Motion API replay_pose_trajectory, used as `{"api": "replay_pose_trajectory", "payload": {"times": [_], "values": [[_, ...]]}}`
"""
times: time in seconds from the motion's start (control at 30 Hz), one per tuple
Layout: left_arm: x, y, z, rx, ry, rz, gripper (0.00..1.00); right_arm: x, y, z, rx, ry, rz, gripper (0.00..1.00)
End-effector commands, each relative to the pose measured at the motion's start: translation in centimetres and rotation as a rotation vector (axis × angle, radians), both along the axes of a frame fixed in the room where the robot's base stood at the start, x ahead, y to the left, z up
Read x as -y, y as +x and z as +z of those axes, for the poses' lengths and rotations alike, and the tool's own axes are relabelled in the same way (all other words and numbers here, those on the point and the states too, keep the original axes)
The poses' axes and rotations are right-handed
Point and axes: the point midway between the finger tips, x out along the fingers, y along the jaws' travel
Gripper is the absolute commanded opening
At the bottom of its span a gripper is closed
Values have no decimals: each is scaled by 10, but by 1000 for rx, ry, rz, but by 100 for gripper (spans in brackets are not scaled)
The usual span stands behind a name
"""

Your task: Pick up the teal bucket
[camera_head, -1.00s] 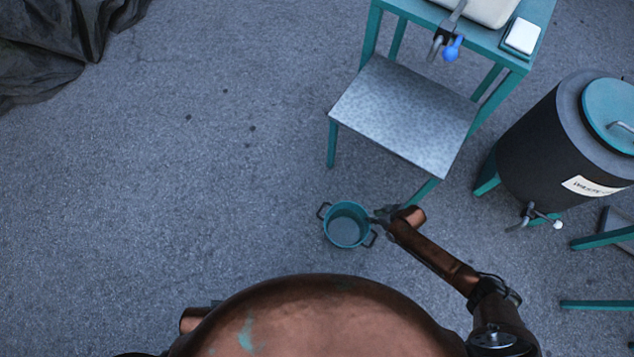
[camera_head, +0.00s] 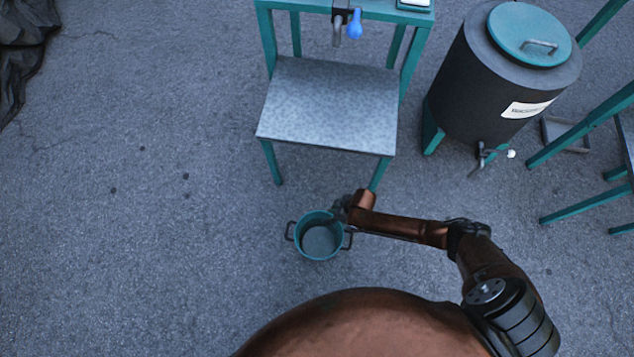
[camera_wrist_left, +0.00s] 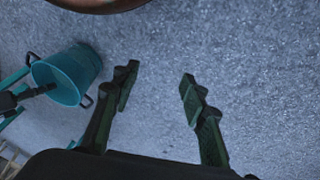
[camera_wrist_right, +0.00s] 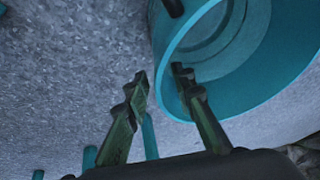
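The teal bucket (camera_head: 319,236) stands on the ground near the front of the stool-like stand, with dark handles on its sides. It also shows in the left wrist view (camera_wrist_left: 70,72) and fills the upper right of the right wrist view (camera_wrist_right: 225,50). My right gripper (camera_head: 341,209) is at the bucket's right rim. In the right wrist view its fingers (camera_wrist_right: 160,78) are apart, with one over the bucket's opening and the other outside the wall; ground shows between the outer finger and the wall. My left gripper (camera_wrist_left: 158,78) is open and empty above bare ground.
A teal stand with a grey shelf (camera_head: 330,100) is just behind the bucket, one leg close to my right gripper. A dark barrel (camera_head: 500,75) with a teal lid and tap stands at the right. Open ground lies left of the bucket.

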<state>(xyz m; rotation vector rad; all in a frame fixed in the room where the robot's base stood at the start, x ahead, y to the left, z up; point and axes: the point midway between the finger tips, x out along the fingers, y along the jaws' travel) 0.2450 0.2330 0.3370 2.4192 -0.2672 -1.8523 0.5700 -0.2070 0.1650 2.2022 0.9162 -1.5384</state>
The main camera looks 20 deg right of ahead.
Motion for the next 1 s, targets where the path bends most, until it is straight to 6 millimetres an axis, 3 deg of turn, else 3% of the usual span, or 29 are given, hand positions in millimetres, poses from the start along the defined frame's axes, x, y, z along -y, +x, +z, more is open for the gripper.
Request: {"api": "replay_pose_trajectory", "payload": {"times": [0.03,0.2,0.57,0.9,1.0], "values": [[5,4,-12,19,-14,2,40,-2,-1,-11,-6,1,1,23],[17,19,-26,95,-48,13,40,-8,3,-24,-4,0,1,23],[21,25,-27,126,-59,20,40,-9,6,-25,0,0,0,23],[21,25,-27,125,-59,20,40,-9,6,-25,0,0,0,0],[21,25,-27,125,-59,20,40,-9,6,-25,-1,1,0,0]]}}
